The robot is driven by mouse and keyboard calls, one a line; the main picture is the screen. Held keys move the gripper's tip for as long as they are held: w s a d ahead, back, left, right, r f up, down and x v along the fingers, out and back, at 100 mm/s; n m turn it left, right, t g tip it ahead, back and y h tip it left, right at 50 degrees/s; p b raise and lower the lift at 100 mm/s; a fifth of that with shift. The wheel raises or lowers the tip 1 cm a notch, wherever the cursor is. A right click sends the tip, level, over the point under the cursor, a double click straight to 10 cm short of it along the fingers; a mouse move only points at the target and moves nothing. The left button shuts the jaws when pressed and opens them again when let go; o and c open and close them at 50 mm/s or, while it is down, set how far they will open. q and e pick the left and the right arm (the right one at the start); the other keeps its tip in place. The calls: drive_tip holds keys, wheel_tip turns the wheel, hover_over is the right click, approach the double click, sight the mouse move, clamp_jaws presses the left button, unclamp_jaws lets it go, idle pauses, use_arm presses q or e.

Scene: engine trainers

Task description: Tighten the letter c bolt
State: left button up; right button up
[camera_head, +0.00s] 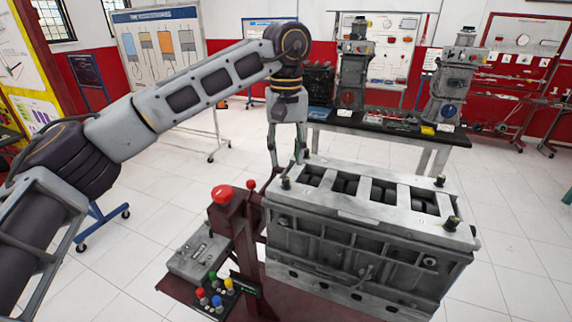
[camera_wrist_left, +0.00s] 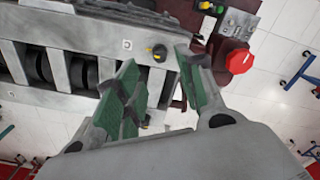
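The engine block (camera_head: 345,215) stands upright with dark bolts at the corners of its top. One bolt (camera_head: 286,182) is at the near left corner and another (camera_head: 306,157) at the far left. My left gripper (camera_head: 287,165) points down over the block's left end. In the left wrist view its green-padded fingers (camera_wrist_left: 157,60) are spread, with a dark, yellow-marked bolt (camera_wrist_left: 159,52) showing between the tips, apart from both. Another bolt (camera_wrist_left: 145,121) shows farther back between the fingers. My right gripper is out of view.
A dark red stand with a red emergency button (camera_head: 221,194) and a panel of coloured buttons (camera_head: 217,296) stands close to the block's left end. Behind is a black-topped table (camera_head: 385,126) with machines. The tiled floor at left and right is open.

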sight(286, 178)
use_arm(q)
drive_tip(key=shift+r, duration=2.85)
